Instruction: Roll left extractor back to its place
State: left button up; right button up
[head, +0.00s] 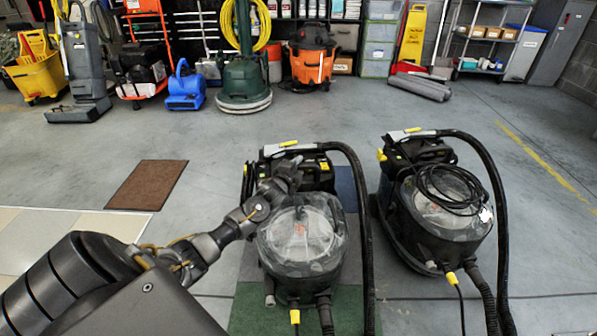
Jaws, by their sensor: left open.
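The left extractor (302,243) is a black machine with a clear domed tank, a grey-and-yellow handle and a thick black hose looping down its right side. It stands upright on the floor at the centre, over a green pad (250,308) and partly in front of a blue pad (346,190). My left arm comes in from the lower left. My left gripper (287,176) is open at the upper body of the left extractor, just behind its clear tank. Whether its fingers touch the machine I cannot tell. My right gripper is not in view.
A similar right extractor (440,220) with a coiled black cord stands close by on the right. A brown mat (148,185) lies on the floor to the left. Cleaning machines, a yellow bucket (36,75) and shelves line the back. The grey floor between is clear.

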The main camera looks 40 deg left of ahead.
pick_arm(q)
jog(key=shift+w, duration=0.25)
grip_shut()
jog(key=shift+a, duration=0.1)
